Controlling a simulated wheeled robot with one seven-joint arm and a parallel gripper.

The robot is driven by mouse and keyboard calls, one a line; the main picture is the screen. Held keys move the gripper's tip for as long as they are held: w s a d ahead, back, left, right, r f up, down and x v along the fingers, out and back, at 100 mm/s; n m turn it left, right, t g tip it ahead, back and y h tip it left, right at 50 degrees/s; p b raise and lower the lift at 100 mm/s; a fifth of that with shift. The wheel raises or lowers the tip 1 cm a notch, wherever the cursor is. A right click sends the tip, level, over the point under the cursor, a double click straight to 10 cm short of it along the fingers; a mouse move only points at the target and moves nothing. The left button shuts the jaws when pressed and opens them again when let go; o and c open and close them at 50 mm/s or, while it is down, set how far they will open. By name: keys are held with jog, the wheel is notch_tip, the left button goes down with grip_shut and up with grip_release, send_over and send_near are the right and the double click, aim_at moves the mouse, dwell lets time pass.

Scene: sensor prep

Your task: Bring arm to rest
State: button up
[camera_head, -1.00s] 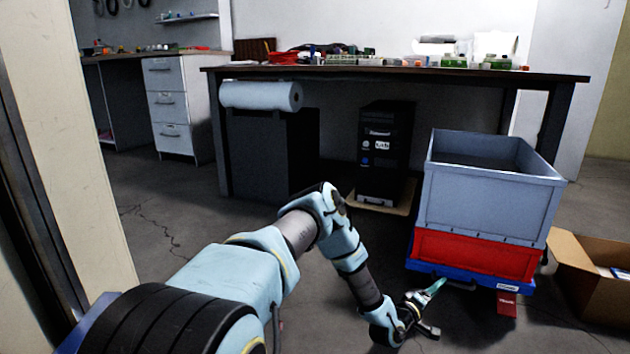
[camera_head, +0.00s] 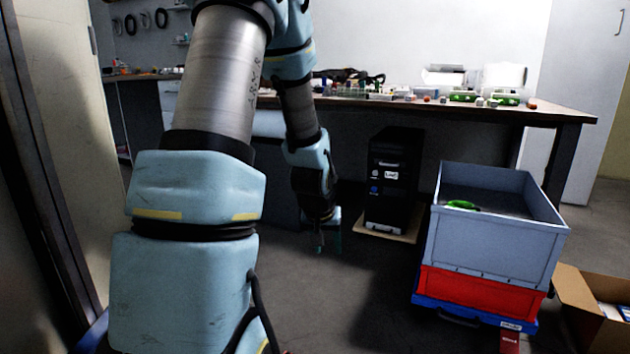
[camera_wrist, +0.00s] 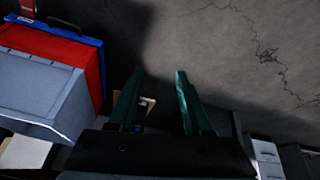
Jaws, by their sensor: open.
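My arm rises in front of the head camera and bends down on the far side. My gripper (camera_head: 328,243) hangs below the wrist, pointing down, above the floor in front of the workbench. In the wrist view, its two green fingers (camera_wrist: 157,103) are spread apart with nothing between them. The grey floor shows beyond the fingertips. My gripper is left of the stacked crates and touches nothing that I can see.
A grey crate (camera_head: 490,240) with a green item (camera_head: 462,205) inside stands on a red crate (camera_head: 478,291) at right. A cardboard box (camera_head: 590,310) is beside them. Behind are a workbench (camera_head: 480,104) and a black computer tower (camera_head: 390,180). The floor between is clear.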

jog(key=s+a+r+n+g+y+p, duration=0.1)
jog(key=s+a+r+p, duration=0.1)
jog(key=s+a+r, duration=0.45)
jog(key=s+a+r+g+y+p, duration=0.1)
jog(key=s+a+r+g+p, duration=0.2)
jog(key=s, duration=0.6)
notch_tip(320, 180, up, 38)
jog(key=t+p, duration=0.1)
jog(key=p, duration=3.4)
jog(key=shift+w+r+p, duration=0.15)
jog(key=shift+w+p, duration=0.2)
jog(key=shift+w, duration=0.1)
jog(key=shift+d, duration=0.1)
